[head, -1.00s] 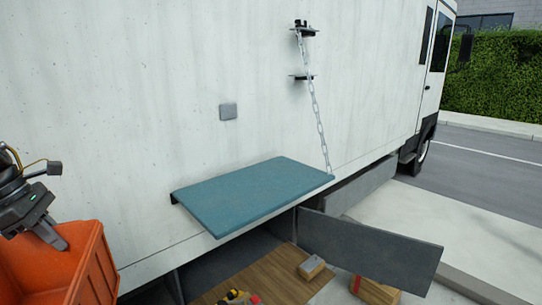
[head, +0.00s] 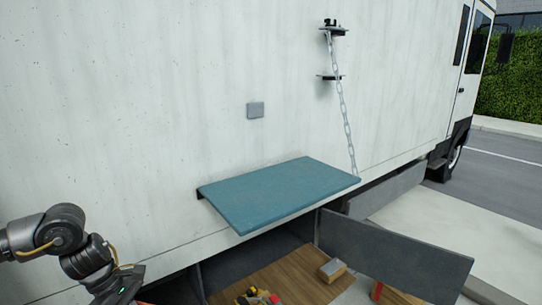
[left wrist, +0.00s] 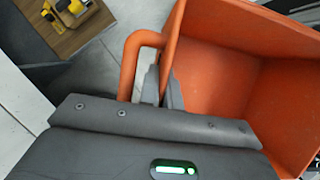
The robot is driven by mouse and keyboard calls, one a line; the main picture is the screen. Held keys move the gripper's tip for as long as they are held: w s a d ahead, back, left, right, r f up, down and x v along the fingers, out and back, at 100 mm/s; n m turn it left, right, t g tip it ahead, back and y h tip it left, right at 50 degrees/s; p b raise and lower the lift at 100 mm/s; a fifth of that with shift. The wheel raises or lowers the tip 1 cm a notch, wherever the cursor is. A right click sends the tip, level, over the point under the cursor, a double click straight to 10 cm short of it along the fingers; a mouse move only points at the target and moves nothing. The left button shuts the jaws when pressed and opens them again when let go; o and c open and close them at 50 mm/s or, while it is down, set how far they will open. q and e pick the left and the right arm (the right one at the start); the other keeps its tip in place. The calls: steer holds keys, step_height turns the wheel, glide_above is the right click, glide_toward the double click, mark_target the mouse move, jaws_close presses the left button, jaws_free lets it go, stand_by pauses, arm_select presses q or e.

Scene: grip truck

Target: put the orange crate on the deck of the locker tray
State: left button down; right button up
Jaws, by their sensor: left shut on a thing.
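The orange crate (left wrist: 235,75) fills the right of the left wrist view, open and seemingly empty. My left gripper (left wrist: 165,88) is shut on the crate's wall or rim beside its tubular handle; exactly which is unclear. In the head view my left arm comes in at the lower left, and the crate is almost wholly below the frame. The locker tray's wooden deck (head: 285,277) lies low in the open locker under the truck's side, to the right of my left gripper. It also shows at the upper left of the left wrist view (left wrist: 62,40). My right gripper is out of view.
A teal fold-down shelf (head: 280,193) juts out above the deck. A grey locker door (head: 395,250) stands open at the right. A chain (head: 343,105) hangs beside the shelf.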

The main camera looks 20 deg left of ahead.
arm_select(q)
steer(key=w+d+f+m+g, duration=0.1)
steer(key=w+d+f+m, duration=0.15)
steer(key=d, duration=0.55)
steer(key=w+d+f+m+g, duration=0.1)
steer(key=d+m, duration=0.3)
steer(key=d, duration=0.4)
steer(key=w+d+r+m+g+y, duration=0.1)
steer(key=w+d+r+m, duration=0.2)
steer(key=w+d+r, duration=0.2)
steer(key=shift+w+r+g, duration=0.25)
steer(key=shift+r+g, duration=0.05)
steer(key=shift+r, duration=0.85)
steer(key=shift+d, duration=0.1)
